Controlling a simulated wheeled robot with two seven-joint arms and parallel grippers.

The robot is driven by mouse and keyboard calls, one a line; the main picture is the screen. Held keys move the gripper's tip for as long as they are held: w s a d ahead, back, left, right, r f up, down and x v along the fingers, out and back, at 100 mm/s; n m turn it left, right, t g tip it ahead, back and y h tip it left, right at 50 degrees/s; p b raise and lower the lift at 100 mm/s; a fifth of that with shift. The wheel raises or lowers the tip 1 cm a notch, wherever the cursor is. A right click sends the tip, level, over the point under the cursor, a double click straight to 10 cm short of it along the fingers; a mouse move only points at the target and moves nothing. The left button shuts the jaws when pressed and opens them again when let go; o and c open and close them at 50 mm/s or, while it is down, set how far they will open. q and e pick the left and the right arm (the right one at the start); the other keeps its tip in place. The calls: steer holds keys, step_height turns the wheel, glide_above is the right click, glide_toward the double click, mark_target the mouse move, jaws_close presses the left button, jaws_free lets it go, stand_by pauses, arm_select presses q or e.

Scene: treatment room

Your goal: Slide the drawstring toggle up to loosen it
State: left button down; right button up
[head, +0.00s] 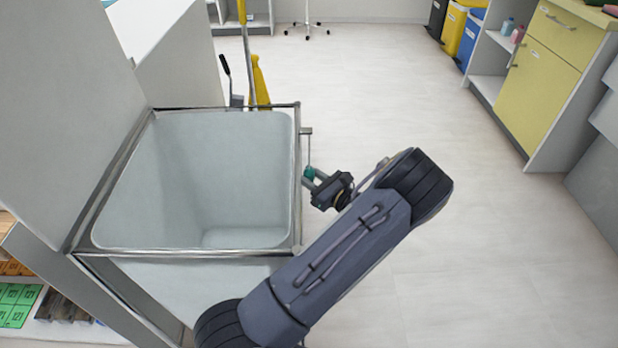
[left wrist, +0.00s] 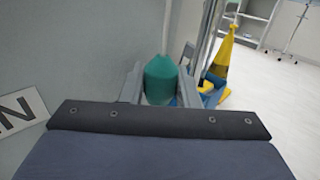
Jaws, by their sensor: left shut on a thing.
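The drawstring toggle is a small teal piece (head: 310,173) on a thin cord (head: 309,150) that hangs from a bracket at the right rim of a pale, open-topped bin (head: 203,170). In the left wrist view the teal toggle (left wrist: 161,80) sits between the two grey fingers. My left gripper (head: 312,178) is shut on the toggle, just outside the bin's right side. The cord shows above the toggle in both views. The toggle's lower part is hidden by the gripper. My right gripper is not in view.
A metal frame (head: 299,125) surrounds the bin. A yellow wet-floor cone or sign (head: 260,84) stands behind it. A yellow-fronted cabinet (head: 538,85) and coloured bins stand at the far right. The floor (head: 440,220) between is clear. Shelves (head: 60,325) are at the lower left.

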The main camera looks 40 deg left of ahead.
arm_select(q)
steer(key=c, duration=1.4)
jaws_free()
steer(key=d+p, duration=0.1)
steer(key=d, duration=0.7)
steer(key=shift+s, duration=0.35)
